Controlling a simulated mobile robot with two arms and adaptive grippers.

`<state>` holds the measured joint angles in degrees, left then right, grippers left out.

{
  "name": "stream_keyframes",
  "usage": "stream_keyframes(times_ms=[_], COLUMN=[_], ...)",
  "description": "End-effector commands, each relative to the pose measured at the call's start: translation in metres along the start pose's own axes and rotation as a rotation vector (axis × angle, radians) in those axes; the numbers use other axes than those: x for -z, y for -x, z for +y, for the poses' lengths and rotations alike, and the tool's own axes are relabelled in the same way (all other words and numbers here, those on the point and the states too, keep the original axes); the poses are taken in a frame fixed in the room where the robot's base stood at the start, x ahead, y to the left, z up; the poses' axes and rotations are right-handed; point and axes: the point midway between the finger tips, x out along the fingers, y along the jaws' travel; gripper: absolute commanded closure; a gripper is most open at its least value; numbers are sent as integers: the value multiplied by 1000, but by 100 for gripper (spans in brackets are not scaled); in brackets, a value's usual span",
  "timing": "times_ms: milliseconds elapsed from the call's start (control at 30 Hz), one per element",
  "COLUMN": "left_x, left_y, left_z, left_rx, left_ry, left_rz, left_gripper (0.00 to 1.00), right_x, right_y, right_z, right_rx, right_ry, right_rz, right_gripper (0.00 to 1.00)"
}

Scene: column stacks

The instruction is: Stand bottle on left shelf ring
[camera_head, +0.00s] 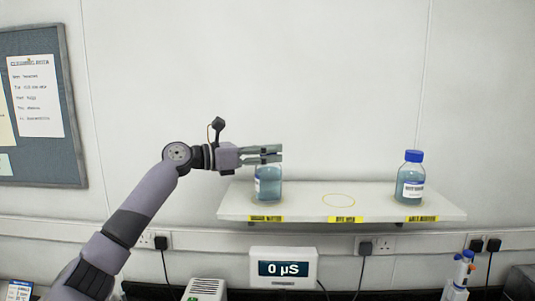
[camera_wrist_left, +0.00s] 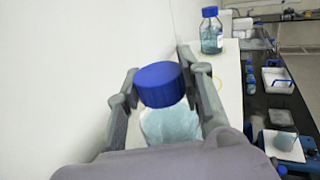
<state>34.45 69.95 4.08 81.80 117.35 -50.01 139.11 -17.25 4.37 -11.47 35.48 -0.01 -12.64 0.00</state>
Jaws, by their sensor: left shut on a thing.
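A bottle (camera_head: 268,186) with clear bluish liquid is at the left end of the white wall shelf (camera_head: 300,206), over the left ring there. Its base looks to be at the shelf surface; whether it rests there I cannot tell. My left gripper (camera_head: 272,154) is around the top of this bottle, and its fingers hide the cap in the head view. In the left wrist view my left gripper (camera_wrist_left: 160,95) is shut on the bottle, with its blue cap (camera_wrist_left: 160,84) between the two fingers. The bottle looks upright. My right gripper is not in view.
A second blue-capped bottle (camera_head: 411,181) stands at the shelf's right end. An empty yellow ring (camera_head: 338,200) lies in the shelf's middle. Yellow labels line the shelf's front edge. A display (camera_head: 283,268) reading 0 µS is below. The wall is close behind.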

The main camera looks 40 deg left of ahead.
Motion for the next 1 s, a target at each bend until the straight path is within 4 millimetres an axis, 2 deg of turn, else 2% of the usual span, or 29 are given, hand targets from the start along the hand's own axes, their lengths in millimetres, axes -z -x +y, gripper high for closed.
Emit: stream_keyframes(times_ms=[100, 433, 467, 767, 1000], left_x=[3, 6, 8, 7, 7], left_y=[1, 1, 0, 0, 0], left_z=[0, 0, 0, 0, 0], left_rx=[-1, -1, 0, -1, -1], left_ry=[-1, -1, 0, -1, -1], left_rz=[-5, -5, -1, -1, -1], left_gripper=[100, 100, 65, 45, 45], right_x=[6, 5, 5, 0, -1], right_y=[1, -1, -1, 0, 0], right_z=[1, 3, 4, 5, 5], right_rx=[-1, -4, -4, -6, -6], right_ry=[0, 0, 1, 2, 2], right_rz=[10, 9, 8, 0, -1], right_gripper=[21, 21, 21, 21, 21])
